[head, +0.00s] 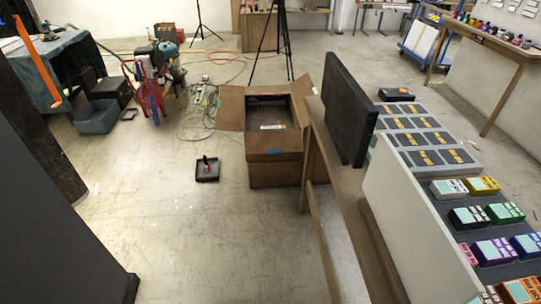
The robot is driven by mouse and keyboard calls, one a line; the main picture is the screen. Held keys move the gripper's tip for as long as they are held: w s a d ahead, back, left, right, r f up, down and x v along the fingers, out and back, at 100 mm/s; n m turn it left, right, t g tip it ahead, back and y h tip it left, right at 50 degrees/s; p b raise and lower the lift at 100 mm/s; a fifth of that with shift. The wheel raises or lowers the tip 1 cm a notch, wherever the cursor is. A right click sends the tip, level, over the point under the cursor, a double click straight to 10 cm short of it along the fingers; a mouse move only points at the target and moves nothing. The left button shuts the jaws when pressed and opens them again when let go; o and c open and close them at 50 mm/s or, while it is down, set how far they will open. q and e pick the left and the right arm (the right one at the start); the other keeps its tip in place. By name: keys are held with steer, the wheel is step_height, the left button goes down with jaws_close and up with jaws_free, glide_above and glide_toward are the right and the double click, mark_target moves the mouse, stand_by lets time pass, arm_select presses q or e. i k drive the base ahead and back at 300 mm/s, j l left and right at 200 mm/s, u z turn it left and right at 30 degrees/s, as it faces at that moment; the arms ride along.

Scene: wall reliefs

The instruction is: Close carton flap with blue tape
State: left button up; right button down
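A brown cardboard carton (275,172) stands on the floor near the middle of the head view. Its top is open, and the inside is dark with a small pale label or item (272,127). A left flap (230,108) sticks outward, and another flap (302,88) stands out at the far right. The carton's right side is partly hidden by a table. Neither of my grippers is in view.
A wooden table (330,215) with a dark upright panel (347,108) stands close to the carton's right. A small black tray (207,170) lies on the floor to its left. Cables (205,105) and a tripod (277,40) are behind. The floor in front is clear.

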mark_target(278, 142)
steer(key=i+j, duration=0.25)
steer(key=i, duration=0.25)
steer(key=i+j, duration=0.25)
steer(key=i, duration=0.8)
steer(key=z, duration=0.05)
